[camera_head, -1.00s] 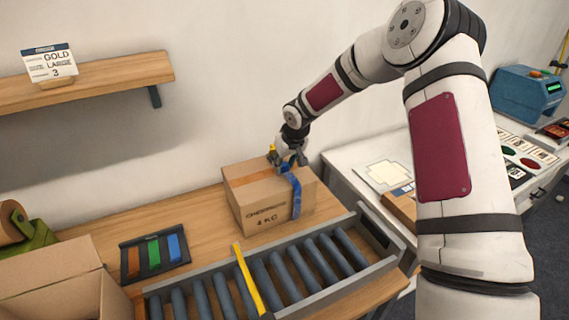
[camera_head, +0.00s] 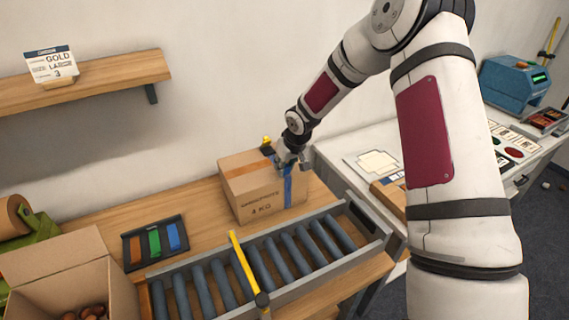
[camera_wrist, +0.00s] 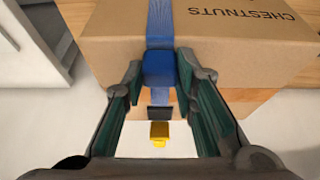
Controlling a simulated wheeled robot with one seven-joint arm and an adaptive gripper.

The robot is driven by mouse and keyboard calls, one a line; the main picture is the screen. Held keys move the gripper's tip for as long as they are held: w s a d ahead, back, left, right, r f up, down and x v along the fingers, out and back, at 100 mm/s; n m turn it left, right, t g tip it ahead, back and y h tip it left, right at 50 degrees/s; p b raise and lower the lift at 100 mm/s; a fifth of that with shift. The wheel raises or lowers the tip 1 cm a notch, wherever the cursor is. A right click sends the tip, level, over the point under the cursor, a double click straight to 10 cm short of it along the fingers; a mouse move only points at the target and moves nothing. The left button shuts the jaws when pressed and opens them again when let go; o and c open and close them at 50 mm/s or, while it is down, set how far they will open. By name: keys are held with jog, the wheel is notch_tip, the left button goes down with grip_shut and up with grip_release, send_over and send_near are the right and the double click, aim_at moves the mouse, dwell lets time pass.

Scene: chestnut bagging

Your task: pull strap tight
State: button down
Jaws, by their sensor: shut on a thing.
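A closed cardboard box (camera_head: 258,203) marked chestnuts stands on the wooden bench behind the roller track. A blue strap (camera_head: 288,187) runs down its front near the right end. In the wrist view the strap (camera_wrist: 160,25) crosses the box (camera_wrist: 225,55) and ends in a blue piece between my fingers. My gripper (camera_head: 291,163) is at the top of the box, and in the wrist view my gripper (camera_wrist: 162,95) has its fingers on both sides of the blue piece. A small black and yellow part (camera_wrist: 159,132) shows just below it.
The roller track (camera_head: 262,265) with a yellow bar (camera_head: 241,260) lies in front of the box. A dark tray of coloured strips (camera_head: 155,243) and an open carton (camera_head: 60,270) lie to the left. A white table (camera_head: 350,145) stands to the right.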

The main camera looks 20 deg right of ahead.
jog(key=c, duration=1.3)
grip_release()
jog(key=v, duration=1.2)
jog(key=s+r+h, duration=0.3)
jog(key=s+r, duration=1.4)
jog(key=s, duration=0.5)
jog(key=s+a+r+m+y, duration=0.1)
jog(key=s, duration=0.5)
jog(key=s+r+m+t+y, duration=0.1)
jog(key=s, duration=0.5)
jog(key=shift+s+a+r, duration=0.2)
jog(key=shift+a+r, duration=0.1)
jog(key=shift+a, duration=0.1)
